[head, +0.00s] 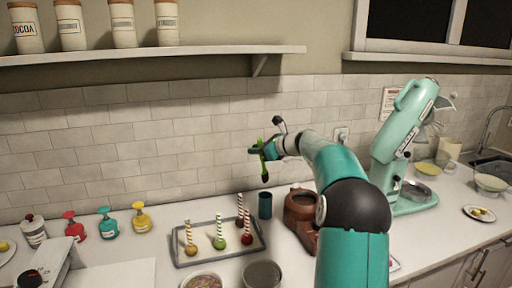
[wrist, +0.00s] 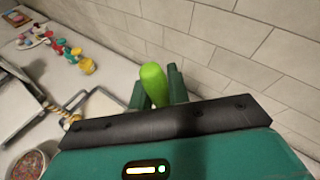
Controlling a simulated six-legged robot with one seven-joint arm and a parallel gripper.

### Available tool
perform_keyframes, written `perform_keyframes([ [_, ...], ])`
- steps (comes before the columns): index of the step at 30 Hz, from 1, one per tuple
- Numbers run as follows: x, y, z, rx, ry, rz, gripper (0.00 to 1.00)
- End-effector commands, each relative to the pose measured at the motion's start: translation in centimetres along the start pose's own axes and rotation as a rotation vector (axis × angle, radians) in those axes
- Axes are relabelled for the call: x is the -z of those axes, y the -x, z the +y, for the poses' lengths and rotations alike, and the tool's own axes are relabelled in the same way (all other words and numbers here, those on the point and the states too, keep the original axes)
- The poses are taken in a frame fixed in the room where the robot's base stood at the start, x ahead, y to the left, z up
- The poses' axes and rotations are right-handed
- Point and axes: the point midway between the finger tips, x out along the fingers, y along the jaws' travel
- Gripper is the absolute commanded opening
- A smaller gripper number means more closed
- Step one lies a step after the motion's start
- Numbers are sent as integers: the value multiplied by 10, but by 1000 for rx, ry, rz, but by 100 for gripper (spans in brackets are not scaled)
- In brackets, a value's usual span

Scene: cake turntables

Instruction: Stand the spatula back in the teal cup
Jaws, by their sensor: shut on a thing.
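The spatula (wrist: 154,82) shows bright green in the wrist view, between the two fingers of my gripper (wrist: 157,92). My gripper (head: 266,149) is shut on it. In the head view the spatula hangs roughly upright in the air, with a dark lower end (head: 265,177). The teal cup (head: 265,205) stands on the counter, almost straight below that lower end in the picture, with a visible gap between them. The cup looks dark inside. It is not visible in the wrist view.
A tray (head: 178,262) with several striped-stick cake pops lies left of the cup. Colored pump bottles (head: 108,224) are at left; a teal stand mixer (head: 403,135) is at right. The tiled wall is close behind.

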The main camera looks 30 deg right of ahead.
Motion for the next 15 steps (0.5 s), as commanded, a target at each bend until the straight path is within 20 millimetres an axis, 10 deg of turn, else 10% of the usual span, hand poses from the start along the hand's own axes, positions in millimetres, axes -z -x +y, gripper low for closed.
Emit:
perform_keyframes([
  [15, 39, -18, 9, -1, -4, 1, 0],
])
